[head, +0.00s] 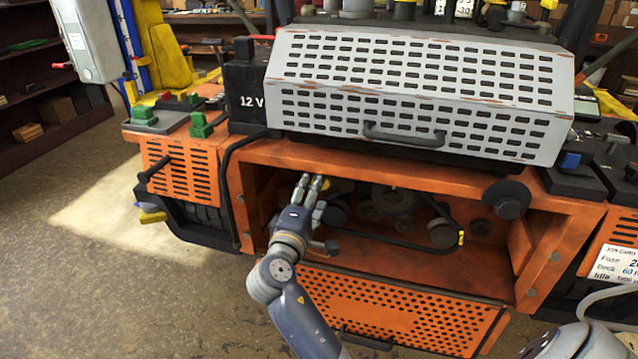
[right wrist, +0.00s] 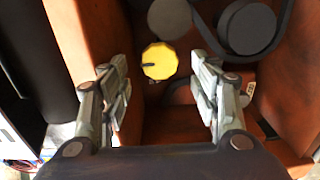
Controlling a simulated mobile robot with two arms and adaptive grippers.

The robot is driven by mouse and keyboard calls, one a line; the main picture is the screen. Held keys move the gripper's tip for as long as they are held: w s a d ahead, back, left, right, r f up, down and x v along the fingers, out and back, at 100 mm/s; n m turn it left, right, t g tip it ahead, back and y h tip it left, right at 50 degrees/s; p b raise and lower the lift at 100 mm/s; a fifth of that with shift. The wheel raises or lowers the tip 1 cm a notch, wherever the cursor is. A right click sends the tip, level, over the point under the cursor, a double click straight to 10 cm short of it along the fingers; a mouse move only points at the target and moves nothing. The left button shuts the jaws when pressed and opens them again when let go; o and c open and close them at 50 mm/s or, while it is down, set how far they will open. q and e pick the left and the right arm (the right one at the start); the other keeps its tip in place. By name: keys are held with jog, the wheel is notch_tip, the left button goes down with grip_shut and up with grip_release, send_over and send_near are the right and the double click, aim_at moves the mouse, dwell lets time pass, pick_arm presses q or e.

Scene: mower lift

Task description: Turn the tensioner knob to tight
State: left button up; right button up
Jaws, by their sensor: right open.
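The yellow tensioner knob (right wrist: 160,61) is round with a ridged edge. A dark mark on its face points to the left in the right wrist view. In the head view only a small part of the knob (head: 326,186) shows behind my fingers. My right gripper (head: 310,182) reaches into the left end of the orange compartment. In the right wrist view its fingers (right wrist: 160,78) are spread and empty, with the knob beyond the tips and between them. I see no contact. My left gripper is not in view.
Grey pulleys (right wrist: 247,27) and a black belt lie close right of the knob. The orange compartment wall (right wrist: 80,45) is close on the left. A grey slotted cover (head: 420,95) overhangs the opening, and a perforated orange panel (head: 400,310) is below it.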

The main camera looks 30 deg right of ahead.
jog(key=v, duration=0.6)
jog(key=shift+s+a, duration=0.15)
jog(key=shift+s, duration=0.05)
jog(key=w+a+f+n+y, duration=0.1)
jog(key=a+f+n+y, duration=0.15)
jog(key=f, duration=0.85)
jog(key=w+a+f+n+y, duration=0.1)
jog(key=a+f+y, duration=0.25)
jog(key=f, duration=0.85)
jog(key=s+a+f+g+y, duration=0.1)
jog(key=s+f+g+y, duration=0.15)
jog(key=f, duration=0.65)
jog(key=s+a+f+g+y, duration=0.15)
jog(key=s+f, duration=0.25)
jog(key=f, duration=0.4)
jog(key=s+f+m+g+y, duration=0.3)
jog(key=s+f+m, duration=0.1)
jog(key=s+f, duration=1.5)
jog(key=s+d+f+m+g, duration=0.1)
jog(key=s+f+m, duration=0.1)
jog(key=s, duration=0.9)
jog(key=s+d+f+m+g+p, duration=0.1)
jog(key=s+d+f+m+g, duration=0.1)
jog(key=s, duration=0.8)
jog(key=shift+s+f+m+g+y, duration=0.35)
jog(key=shift+f+m, duration=0.2)
jog(key=shift+f, duration=0.35)
